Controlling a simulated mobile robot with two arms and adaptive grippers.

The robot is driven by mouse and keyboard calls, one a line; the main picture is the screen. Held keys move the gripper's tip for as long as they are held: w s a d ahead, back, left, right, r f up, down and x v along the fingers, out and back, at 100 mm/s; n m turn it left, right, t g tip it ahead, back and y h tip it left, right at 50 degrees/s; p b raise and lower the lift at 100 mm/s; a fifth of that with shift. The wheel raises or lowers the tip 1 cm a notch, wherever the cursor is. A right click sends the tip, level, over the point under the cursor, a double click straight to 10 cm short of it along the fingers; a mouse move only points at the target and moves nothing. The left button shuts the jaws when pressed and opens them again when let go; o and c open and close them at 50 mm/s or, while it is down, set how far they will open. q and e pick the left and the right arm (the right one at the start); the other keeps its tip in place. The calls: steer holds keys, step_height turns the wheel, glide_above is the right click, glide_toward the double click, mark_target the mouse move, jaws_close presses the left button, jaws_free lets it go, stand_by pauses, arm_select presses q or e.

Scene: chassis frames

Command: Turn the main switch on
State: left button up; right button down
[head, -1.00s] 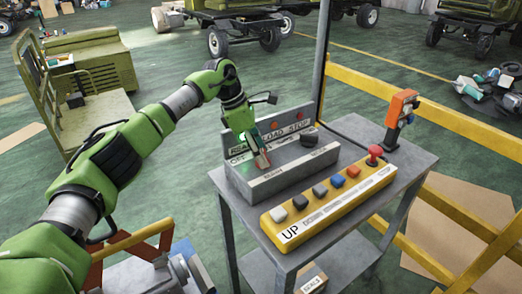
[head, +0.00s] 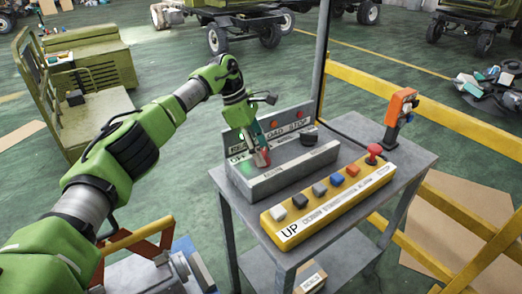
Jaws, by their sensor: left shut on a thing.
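The grey control box (head: 290,177) stands on the metal table at the centre, with a labelled back panel. The main switch (head: 263,159) shows as a small red handle at the left part of this box, beside an "OFF" label. My left gripper (head: 257,149) comes down from above and is shut on the handle. The fingers hide part of the switch, and I cannot tell its exact position. A green glow shows just left of the fingers. My right gripper is out of view.
A black knob (head: 309,135) sits right of the switch. A yellow button box (head: 325,211) with several buttons and a red mushroom button (head: 374,151) lies in front. An orange device (head: 399,112) stands at the table's back right. A yellow railing (head: 455,114) runs behind.

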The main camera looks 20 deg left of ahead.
arm_select(q)
steer(key=o, duration=1.1)
steer(key=v, duration=1.2)
